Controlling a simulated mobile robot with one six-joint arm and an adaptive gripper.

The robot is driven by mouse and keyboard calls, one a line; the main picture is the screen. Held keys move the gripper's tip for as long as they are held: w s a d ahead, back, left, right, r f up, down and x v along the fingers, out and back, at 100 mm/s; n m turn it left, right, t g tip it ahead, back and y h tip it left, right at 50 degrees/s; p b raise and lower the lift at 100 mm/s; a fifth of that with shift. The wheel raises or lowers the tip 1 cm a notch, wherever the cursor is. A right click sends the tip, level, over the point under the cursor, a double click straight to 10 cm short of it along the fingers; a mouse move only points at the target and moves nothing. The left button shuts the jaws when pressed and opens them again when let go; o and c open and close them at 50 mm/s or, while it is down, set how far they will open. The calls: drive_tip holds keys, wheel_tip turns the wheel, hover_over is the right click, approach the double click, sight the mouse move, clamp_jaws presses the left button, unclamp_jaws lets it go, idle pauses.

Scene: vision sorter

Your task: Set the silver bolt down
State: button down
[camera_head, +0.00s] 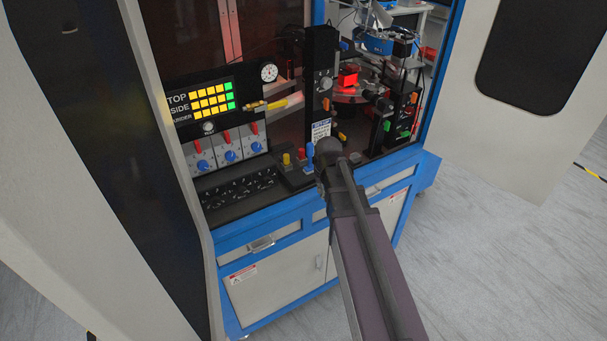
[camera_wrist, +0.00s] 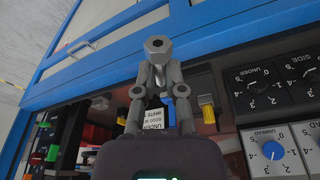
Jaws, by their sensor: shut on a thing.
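The silver bolt (camera_wrist: 157,45) shows in the wrist view, its hexagonal head with a dark centre facing the camera. My gripper (camera_wrist: 158,80) is shut on it, with the fingers closing just below the head. The bolt is held in front of the blue edge of the sorter cabinet. In the head view my arm reaches toward the cabinet's front edge, and its end hides the fingers and the bolt.
Red, yellow and blue posts (camera_head: 309,156) stand near my arm's end. A round glass-like turntable (camera_head: 352,95) is further back.

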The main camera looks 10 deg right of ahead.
drive_tip(key=shift+a, duration=0.15)
drive_tip(key=b, duration=0.1)
hover_over(295, 177)
drive_tip(key=s, duration=0.2)
drive_tip(key=shift+w+f, duration=0.2)
drive_tip(key=shift+f, duration=0.5)
drive_tip(key=shift+w, duration=0.1)
drive_tip(key=shift+w, duration=0.25)
drive_tip(key=shift+b+x, duration=1.05)
drive_tip(key=shift+b, duration=0.15)
drive_tip(key=shift+a+f+b, duration=0.1)
drive_tip(key=shift+f+b, duration=0.75)
drive_tip(key=shift+f, duration=0.15)
